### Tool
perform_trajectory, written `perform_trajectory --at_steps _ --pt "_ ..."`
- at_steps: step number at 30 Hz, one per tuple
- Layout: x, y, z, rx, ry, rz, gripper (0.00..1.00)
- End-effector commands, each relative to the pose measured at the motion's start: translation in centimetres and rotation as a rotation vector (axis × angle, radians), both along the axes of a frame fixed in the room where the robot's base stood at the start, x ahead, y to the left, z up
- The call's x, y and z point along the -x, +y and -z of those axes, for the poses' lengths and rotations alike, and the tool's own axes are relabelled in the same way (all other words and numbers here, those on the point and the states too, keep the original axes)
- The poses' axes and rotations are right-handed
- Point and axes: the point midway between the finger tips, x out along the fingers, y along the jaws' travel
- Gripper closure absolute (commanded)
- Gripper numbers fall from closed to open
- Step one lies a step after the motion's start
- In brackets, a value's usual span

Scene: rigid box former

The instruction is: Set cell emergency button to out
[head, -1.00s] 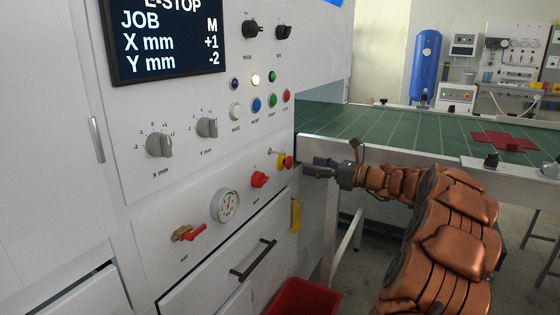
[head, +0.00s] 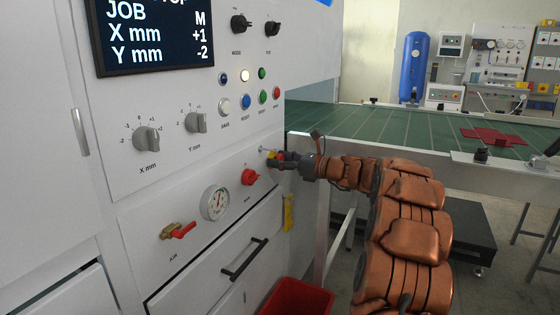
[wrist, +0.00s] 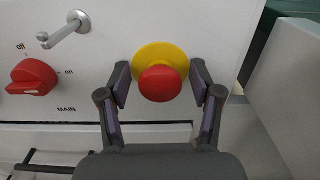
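The emergency button has a red mushroom head (wrist: 160,83) on a yellow round base (wrist: 154,56) on the white front panel. In the head view the button (head: 272,155) is mostly hidden by my gripper. My gripper (wrist: 160,84) faces the panel with its two fingers apart, one on each side of the red head. Small gaps show between the fingers and the head. In the head view my gripper (head: 284,160) is at the panel's right edge.
A red MAIN rotary switch (wrist: 34,77) and a metal hook (wrist: 64,30) are left of the button. Below are a drawer handle (head: 245,258) and a red bin (head: 298,299). The green conveyor table (head: 380,128) lies behind my arm. The screen (head: 150,32) shows JOB M.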

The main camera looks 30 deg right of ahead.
Motion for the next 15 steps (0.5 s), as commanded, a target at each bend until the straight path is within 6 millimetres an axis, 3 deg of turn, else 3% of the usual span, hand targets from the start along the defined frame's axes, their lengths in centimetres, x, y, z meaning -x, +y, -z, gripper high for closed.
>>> perform_trajectory --at_steps 2,15 --pt "0.02 -0.03 -0.01 0.000 0.000 0.000 0.46" --pt "0.04 -0.07 0.01 0.000 0.000 0.001 0.92"
